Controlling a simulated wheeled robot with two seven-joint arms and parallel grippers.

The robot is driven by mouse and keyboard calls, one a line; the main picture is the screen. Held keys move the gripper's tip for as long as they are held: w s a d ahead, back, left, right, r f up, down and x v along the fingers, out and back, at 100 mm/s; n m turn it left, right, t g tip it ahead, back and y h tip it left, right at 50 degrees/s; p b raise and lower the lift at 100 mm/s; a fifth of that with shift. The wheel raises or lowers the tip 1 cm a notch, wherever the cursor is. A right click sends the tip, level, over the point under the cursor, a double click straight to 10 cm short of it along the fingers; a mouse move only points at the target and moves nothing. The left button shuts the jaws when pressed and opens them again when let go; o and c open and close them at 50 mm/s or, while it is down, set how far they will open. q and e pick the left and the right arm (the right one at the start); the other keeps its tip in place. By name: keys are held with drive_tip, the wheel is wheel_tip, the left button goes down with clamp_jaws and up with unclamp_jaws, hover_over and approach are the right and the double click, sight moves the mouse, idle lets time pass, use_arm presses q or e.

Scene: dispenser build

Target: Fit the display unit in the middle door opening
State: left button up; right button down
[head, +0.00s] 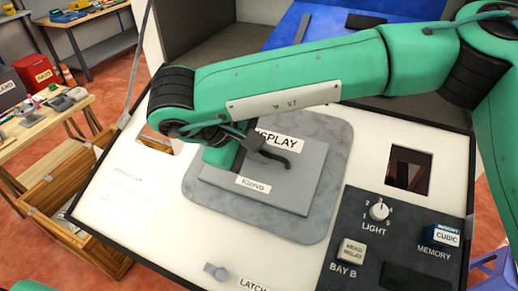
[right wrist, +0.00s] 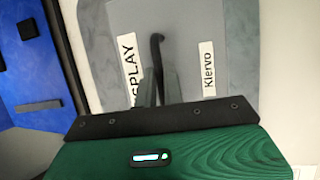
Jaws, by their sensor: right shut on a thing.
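The display unit (head: 300,180) is a flat grey block with a "Klervo" label and a "DISPLAY" label beside it. It lies over a mottled grey rounded area (head: 322,220) in the middle of the white door (head: 150,225). My right gripper (head: 256,152) is shut on the unit at its dark curved handle (head: 285,150). In the right wrist view, the fingers (right wrist: 155,88) stand close together at the handle (right wrist: 157,45), over the unit (right wrist: 190,75). The middle opening itself is hidden, so I cannot tell whether the unit is seated. My left gripper is not in view.
The door has a dark square opening (head: 410,168) at right and another (head: 157,143) at left. A dark control panel (head: 385,235) with a light knob (head: 379,211) and MEMORY block (head: 442,236) is at lower right. A wooden crate (head: 75,210) stands left.

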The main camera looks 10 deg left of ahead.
drive_tip(key=shift+f, duration=0.25)
idle(0.6)
drive_tip(key=shift+w, duration=0.1)
drive_tip(key=c, duration=0.9)
unclamp_jaws()
drive_tip(key=shift+c, duration=0.2)
drive_tip(key=shift+r, duration=0.1)
drive_tip(key=shift+p+v, duration=1.35)
drive_tip(key=shift+v, duration=1.6)
